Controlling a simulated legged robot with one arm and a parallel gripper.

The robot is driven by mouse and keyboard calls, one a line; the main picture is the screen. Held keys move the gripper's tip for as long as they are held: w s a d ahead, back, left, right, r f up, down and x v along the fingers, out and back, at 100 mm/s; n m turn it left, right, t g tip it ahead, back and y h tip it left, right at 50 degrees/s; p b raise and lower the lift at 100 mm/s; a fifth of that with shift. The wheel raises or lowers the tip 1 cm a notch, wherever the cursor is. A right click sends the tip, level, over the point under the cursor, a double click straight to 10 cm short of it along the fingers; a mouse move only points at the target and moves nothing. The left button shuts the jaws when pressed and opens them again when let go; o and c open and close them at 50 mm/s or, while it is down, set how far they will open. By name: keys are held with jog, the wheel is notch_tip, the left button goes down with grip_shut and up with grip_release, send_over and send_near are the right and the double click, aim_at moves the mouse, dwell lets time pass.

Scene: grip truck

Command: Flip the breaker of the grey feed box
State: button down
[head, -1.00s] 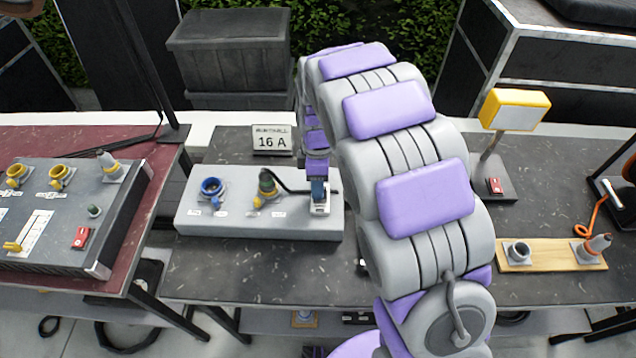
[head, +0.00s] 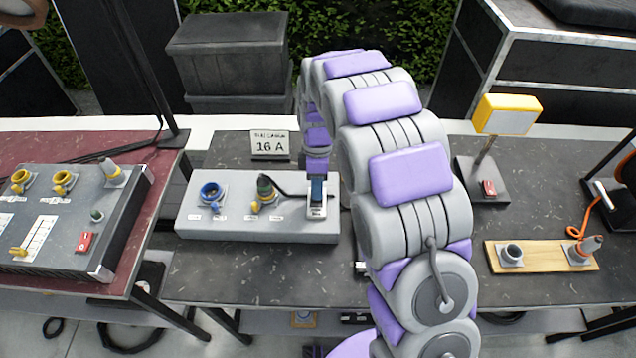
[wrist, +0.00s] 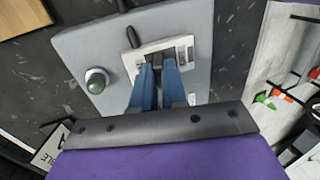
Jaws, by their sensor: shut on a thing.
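The light grey feed box (head: 190,222) sits on the middle table, with a blue socket (head: 211,191) at its left and a yellow-lidded socket (head: 263,198) in its middle. Its pale breaker plate (head: 317,212) is at the right end and also shows in the wrist view (wrist: 186,51). My gripper (head: 317,186) is over this plate, pointing down. In the wrist view, my blue fingers (wrist: 159,63) are closed together on the dark breaker lever at the plate. The fingers hide most of the lever, so its position is unclear.
A 16 A sign (head: 270,145) stands behind the box. A darker control box (head: 75,225) with a red switch is on the left table. A wooden board (head: 540,256) and a yellow lamp (head: 507,114) are at right. A green dome (wrist: 96,80) is beside the plate.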

jog(key=shift+w+a+f+g+p, duration=0.15)
jog(key=shift+w+g+p, duration=0.55)
jog(key=shift+g+p, duration=0.7)
jog(key=c, duration=1.4)
grip_release()
jog(key=shift+f, duration=0.1)
jog(key=shift+o, duration=1.2)
jog(key=shift+s, duration=0.1)
